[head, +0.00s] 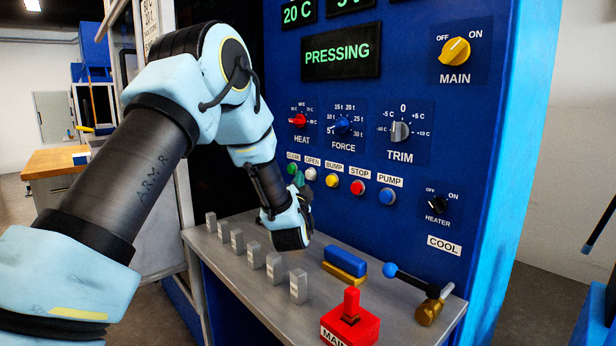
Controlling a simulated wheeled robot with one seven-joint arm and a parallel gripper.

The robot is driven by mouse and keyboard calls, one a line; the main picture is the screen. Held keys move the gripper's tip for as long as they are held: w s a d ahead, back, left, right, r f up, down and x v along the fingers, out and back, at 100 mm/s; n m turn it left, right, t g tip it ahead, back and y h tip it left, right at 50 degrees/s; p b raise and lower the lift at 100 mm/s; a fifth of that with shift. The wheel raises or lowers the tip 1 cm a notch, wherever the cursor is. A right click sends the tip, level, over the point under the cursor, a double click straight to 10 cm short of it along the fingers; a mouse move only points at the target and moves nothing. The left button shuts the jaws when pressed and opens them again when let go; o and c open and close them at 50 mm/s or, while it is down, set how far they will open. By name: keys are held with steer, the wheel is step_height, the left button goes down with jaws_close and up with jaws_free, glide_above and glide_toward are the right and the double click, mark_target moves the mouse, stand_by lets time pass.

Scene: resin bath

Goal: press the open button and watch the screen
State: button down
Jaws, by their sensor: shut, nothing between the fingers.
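The screen (341,51) on the blue panel reads PRESSING in green letters. The white open button (311,174) sits under its OPEN label, second from the left in the button row. My gripper (300,184) is shut and empty, close to the left end of this row, just left of and below the open button. My wrist partly hides it, and I cannot tell whether its tip touches the panel.
The green close button (292,169) is left of the open button. Yellow bump (332,180), red stop (357,187) and blue pump (387,196) buttons are to the right. Below, a grey shelf (330,315) carries several metal blocks, a blue-handled lever (405,278) and a red main switch (350,322).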

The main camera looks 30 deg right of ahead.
steer(key=shift+w+d+b, duration=0.1)
steer(key=shift+d+b, duration=0.2)
steer(key=shift+d, duration=0.1)
steer(key=shift+w+d, duration=0.1)
steer(key=shift+d, duration=0.4)
stand_by(0.9)
steer(key=shift+a, duration=0.1)
steer(key=shift+s+a+b, duration=0.2)
steer(key=shift+a+b, duration=0.3)
steer(key=shift+a, duration=0.3)
steer(key=a, duration=0.2)
steer(key=s+a+b, duration=0.1)
steer(key=a, duration=0.2)
stand_by(0.4)
stand_by(2.6)
